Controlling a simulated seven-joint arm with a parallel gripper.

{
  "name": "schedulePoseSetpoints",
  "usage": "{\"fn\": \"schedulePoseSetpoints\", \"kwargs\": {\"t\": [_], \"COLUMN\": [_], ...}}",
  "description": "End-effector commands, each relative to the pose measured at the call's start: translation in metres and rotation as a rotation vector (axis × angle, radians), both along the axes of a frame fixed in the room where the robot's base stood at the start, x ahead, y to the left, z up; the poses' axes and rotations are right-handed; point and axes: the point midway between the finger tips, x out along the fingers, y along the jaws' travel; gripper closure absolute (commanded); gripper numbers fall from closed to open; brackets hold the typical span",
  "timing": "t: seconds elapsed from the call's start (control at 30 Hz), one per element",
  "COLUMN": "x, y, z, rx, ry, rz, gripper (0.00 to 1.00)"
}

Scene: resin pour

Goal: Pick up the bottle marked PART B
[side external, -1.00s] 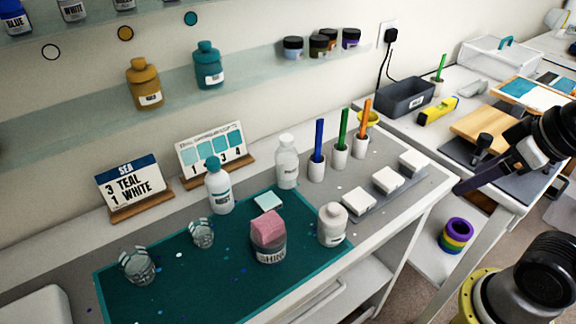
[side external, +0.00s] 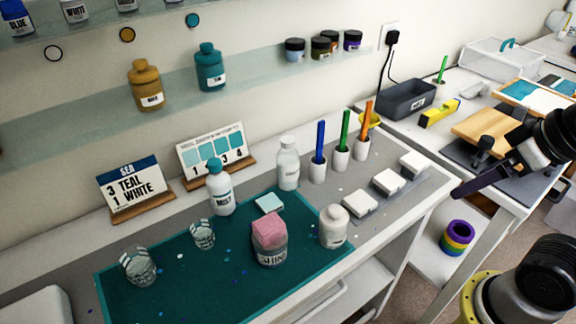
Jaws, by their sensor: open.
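No label clearly reads PART B at this size. A translucent white bottle (side external: 288,168) with a small, unclear label stands upright at the back of the bench, beside the pen holders. A squat white bottle (side external: 333,228) stands at the right edge of the teal mat (side external: 180,285); its label cannot be read. A white bottle with a teal cap (side external: 220,190) has a label that seems to read MIST. My gripper (side external: 480,183) is at the right, only partly seen, with dark fingers. It is open, empty and well away from all the bottles.
A pink block (side external: 268,230) sits on a labelled jar; two clear cups (side external: 139,267) stand left of it. Pens in white holders (side external: 341,158) and white blocks (side external: 388,181) line the bench's right part. A glass shelf (side external: 255,85) hangs above. The mat's front is clear.

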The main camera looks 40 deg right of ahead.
Motion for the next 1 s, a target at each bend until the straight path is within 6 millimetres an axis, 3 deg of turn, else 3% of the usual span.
{"fn": "schedulePoseSetpoints", "kwargs": {"t": [0.1, 0.27, 0.4, 0.6, 0.8, 1.0], "x": [-0.004, 0.014, 0.048, 0.115, 0.189, 0.26], "y": [0.0, 0.001, 0.005, 0.02, 0.044, 0.077], "z": [0.004, 0.051, 0.095, 0.14, 0.154, 0.136], "rx": [0.078, 0.245, 0.381, 0.517, 0.576, 0.57], "ry": [0.023, 0.018, 0.055, 0.133, 0.203, 0.26], "rz": [-0.152, -0.469, -0.748, -1.108, -1.39, -1.583], "gripper": [0.0, 0.0, 0.0, 0.0, 0.0, 0.0]}}
